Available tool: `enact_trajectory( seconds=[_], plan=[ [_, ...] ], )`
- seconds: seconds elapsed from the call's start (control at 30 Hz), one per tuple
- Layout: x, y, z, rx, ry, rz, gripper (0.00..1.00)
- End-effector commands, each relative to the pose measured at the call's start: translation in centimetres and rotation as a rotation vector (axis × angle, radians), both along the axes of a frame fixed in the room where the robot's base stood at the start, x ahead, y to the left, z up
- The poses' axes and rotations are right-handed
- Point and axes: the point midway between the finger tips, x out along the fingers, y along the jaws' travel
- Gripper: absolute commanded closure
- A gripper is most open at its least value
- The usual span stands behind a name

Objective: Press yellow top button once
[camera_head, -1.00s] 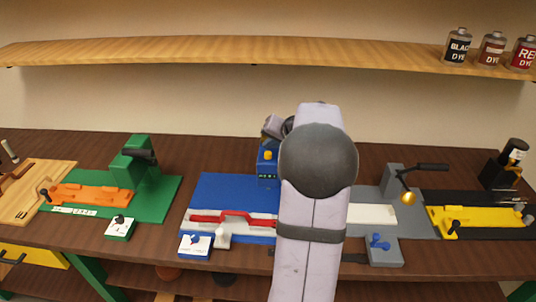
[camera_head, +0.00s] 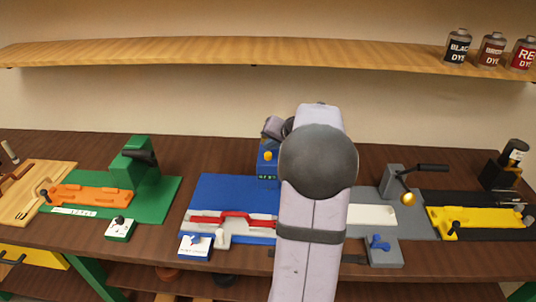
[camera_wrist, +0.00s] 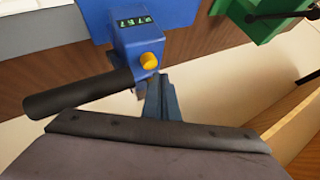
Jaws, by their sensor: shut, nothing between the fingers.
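The yellow top button (camera_head: 268,156) sits on top of a blue housing (camera_head: 268,172) with a small green digit display, at the back of the blue station. In the wrist view the yellow button (camera_wrist: 149,61) shows on the blue box (camera_wrist: 165,30), beside a black handle (camera_wrist: 75,96). My gripper (camera_wrist: 160,82) is shut and empty, its fingertips just below the button in that view. I cannot tell whether they touch it. In the head view my arm hides most of the gripper.
A green station (camera_head: 150,195) stands to the left, and a grey one (camera_head: 415,228) with a lever to the right. A blue base plate (camera_head: 225,188) with a red bar lies in front of the housing. Dye cans (camera_head: 458,47) stand on the shelf (camera_head: 230,52).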

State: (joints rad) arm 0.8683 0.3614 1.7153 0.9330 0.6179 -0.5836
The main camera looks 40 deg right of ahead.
Motion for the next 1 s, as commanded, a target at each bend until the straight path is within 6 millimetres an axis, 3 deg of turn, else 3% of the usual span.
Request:
enact_trajectory(
  seconds=[1.0],
  plan=[
    [0.00, -0.04, -0.78, -0.001, -0.001, 0.000, 1.00]
  ],
)
